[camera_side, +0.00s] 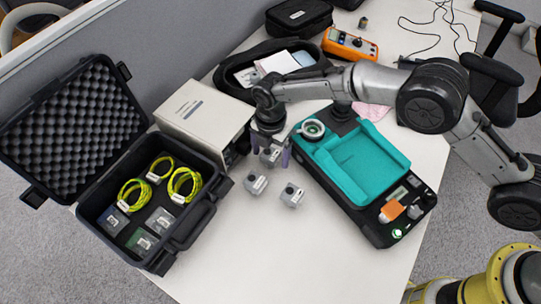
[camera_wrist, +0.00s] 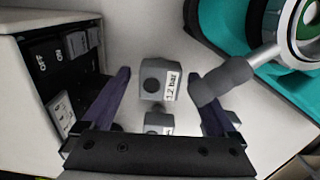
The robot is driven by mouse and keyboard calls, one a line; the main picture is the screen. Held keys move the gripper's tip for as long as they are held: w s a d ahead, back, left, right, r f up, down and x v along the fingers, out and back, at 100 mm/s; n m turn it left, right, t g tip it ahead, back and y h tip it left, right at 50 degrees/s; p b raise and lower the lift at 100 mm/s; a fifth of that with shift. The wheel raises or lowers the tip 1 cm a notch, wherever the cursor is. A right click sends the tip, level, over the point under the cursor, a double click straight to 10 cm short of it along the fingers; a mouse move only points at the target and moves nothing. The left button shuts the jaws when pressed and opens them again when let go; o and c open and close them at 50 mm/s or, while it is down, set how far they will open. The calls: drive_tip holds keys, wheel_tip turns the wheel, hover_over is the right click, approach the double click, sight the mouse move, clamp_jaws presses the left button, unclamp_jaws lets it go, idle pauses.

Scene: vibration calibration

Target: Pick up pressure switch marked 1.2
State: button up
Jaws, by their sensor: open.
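The pressure switch marked 1.2 bar (camera_wrist: 153,80) is a small grey block with a dark round port and a white label. In the wrist view it lies between the two fingertips of my gripper (camera_wrist: 160,74), with a gap on each side. In the side view my gripper (camera_side: 269,152) points down over a grey switch (camera_side: 268,157), its purple fingers apart on either side. A second grey switch (camera_wrist: 158,120) is nearer the gripper's palm in the wrist view, partly covered, its label unreadable. Two other switches (camera_side: 256,184) (camera_side: 292,195) stand in front in the side view.
A beige box (camera_side: 200,118) with ON/OFF switches (camera_wrist: 62,50) stands close left of my gripper. A black device with a teal top (camera_side: 350,165) and a round-ended tool (camera_wrist: 270,50) are close right. An open black case (camera_side: 185,235) is at left. The front table is clear.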

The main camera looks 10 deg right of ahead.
sight(270, 153)
clamp_jaws()
drive_tip(key=shift+r, duration=0.25)
drive_tip(key=shift+r, duration=0.25)
wheel_tip(270, 153, up, 2)
drive_tip(key=shift+w+r, duration=0.1)
drive_tip(key=s+d+r, duration=0.9)
drive_tip(key=s+r, duration=0.1)
drive_tip(key=r, duration=0.4)
drive_tip(key=shift+s, duration=0.4)
idle(0.3)
